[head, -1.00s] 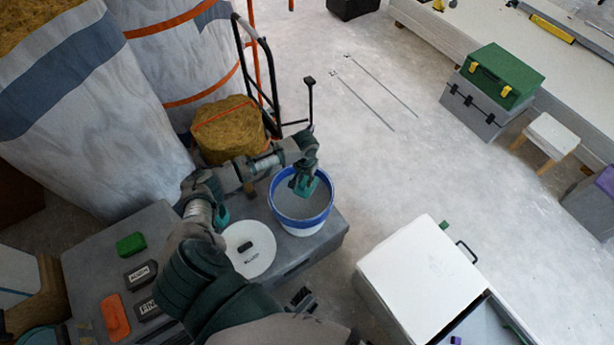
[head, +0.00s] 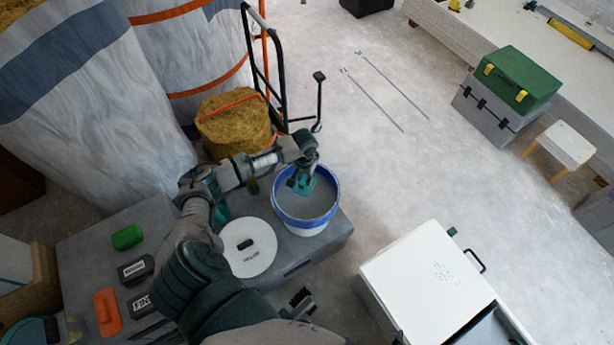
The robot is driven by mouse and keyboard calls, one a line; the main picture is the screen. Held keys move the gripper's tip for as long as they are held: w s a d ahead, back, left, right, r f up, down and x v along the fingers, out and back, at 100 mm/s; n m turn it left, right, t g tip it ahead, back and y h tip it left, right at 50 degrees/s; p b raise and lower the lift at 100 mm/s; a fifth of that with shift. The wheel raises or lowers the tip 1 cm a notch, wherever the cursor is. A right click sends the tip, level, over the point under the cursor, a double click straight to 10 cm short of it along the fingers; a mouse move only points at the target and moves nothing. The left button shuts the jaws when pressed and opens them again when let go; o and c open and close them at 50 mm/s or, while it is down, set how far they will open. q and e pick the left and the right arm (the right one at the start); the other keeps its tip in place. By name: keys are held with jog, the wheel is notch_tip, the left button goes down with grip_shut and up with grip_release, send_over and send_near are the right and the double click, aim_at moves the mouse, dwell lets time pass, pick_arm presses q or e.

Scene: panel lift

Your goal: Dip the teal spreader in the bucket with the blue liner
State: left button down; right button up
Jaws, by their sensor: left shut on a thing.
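The bucket with the blue liner (head: 331,211) stands on the grey bench, with grey material inside. My left gripper (head: 303,183) reaches over the bucket's left part and points down. It is shut on the teal spreader (head: 304,187), whose teal part shows at the bucket's mouth. I cannot tell whether its lower edge touches the grey material. A gripper of mine, likely the right (head: 301,304), shows only in part at the bottom, and its jaws are unclear.
A white round lid (head: 248,248) lies left of the bucket on the grey bench (head: 90,232). A green block (head: 127,237), dark labelled blocks and an orange tool (head: 107,312) lie farther left. A white-topped cabinet (head: 425,285) stands at right. Open floor lies beyond the bucket.

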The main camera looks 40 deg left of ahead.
pick_arm(q)
jog(key=shift+d+f+b, duration=0.55)
jog(key=shift+f+b, duration=0.2)
jog(key=shift+b, duration=0.1)
jog(key=shift+a+f+b, duration=0.25)
jog(key=shift+f+b, duration=0.3)
jog(key=shift+f, duration=0.1)
notch_tip(320, 180, down, 7)
jog(key=b, duration=0.1)
pick_arm(e)
jog(key=w+a+r+t+y, duration=0.2)
jog(key=w+a+r+t, duration=0.1)
jog(key=w+r+t, duration=0.5)
jog(key=shift+w+a+r+t+y, duration=0.25)
jog(key=shift+w+r+t+y, duration=0.2)
jog(key=shift+r, duration=0.2)
pick_arm(q)
jog(key=shift+a, duration=0.1)
pick_arm(e)
jog(key=shift+s, duration=0.1)
pick_arm(q)
jog(key=shift+d, duration=0.2)
pick_arm(e)
jog(key=shift+d+f, duration=0.1)
jog(key=shift+d, duration=0.05)
pick_arm(q)
jog(key=shift+a, duration=0.1)
